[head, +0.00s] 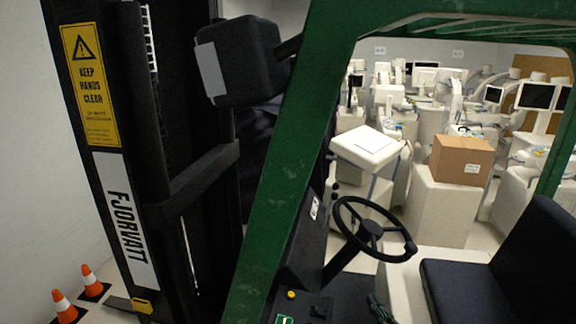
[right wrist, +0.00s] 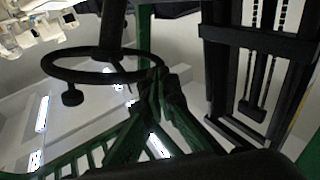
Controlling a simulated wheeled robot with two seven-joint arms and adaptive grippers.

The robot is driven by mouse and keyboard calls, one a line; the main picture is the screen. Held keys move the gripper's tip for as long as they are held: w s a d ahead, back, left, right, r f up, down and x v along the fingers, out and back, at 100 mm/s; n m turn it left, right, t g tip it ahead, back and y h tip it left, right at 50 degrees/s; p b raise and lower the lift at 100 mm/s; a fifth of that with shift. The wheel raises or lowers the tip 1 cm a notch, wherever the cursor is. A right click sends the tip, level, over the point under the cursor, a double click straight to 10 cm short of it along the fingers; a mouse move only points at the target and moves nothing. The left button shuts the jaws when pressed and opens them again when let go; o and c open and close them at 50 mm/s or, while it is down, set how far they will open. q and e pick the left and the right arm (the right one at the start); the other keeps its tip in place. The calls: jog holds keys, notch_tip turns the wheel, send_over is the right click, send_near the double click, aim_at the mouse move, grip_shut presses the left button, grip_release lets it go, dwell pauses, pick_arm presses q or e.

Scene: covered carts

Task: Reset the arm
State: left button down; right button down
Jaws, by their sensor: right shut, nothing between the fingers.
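My right gripper (head: 379,308) shows as a small dark shape at the bottom of the head view, below the steering wheel (head: 370,230) and left of the seat (head: 480,270). It is shut and empty. In the right wrist view the dark fingers (right wrist: 158,78) come together beside the steering wheel's rim (right wrist: 62,74). I cannot tell whether they touch it. Most of my right arm is out of the head view. My left gripper is in neither view.
A green forklift frame post (head: 285,170) crosses the head view, with the black mast (head: 185,190) left of it. Behind the cab stand a cardboard box (head: 460,160) on a pale block and several white machines. Two orange cones (head: 64,308) stand at lower left.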

jog(key=s+d+f+m+g+h, duration=0.2)
jog(key=s+d+f+g+h, duration=0.25)
jog(key=f, duration=0.55)
jog(key=s+d+f+m+g+h, duration=0.25)
jog(key=s+d+f, duration=0.35)
jog(key=f, duration=0.4)
jog(key=s+f+g, duration=0.4)
jog(key=s+f, duration=0.4)
jog(key=s, duration=0.3)
jog(key=s+f+g, duration=0.4)
jog(key=s+f, duration=0.3)
jog(key=s, duration=0.5)
notch_tip(320, 180, down, 34)
jog(key=n+g+b, duration=0.1)
jog(key=b, duration=0.5)
jog(key=s+f+g+b, duration=0.1)
jog(key=s+f+b, duration=0.4)
jog(key=s+f, duration=1.5)
notch_tip(320, 180, down, 5)
jog(key=shift+s+a+r+n+y, duration=0.15)
jog(key=shift+s+a+n+y, duration=0.05)
jog(key=shift+s+n+y, duration=0.2)
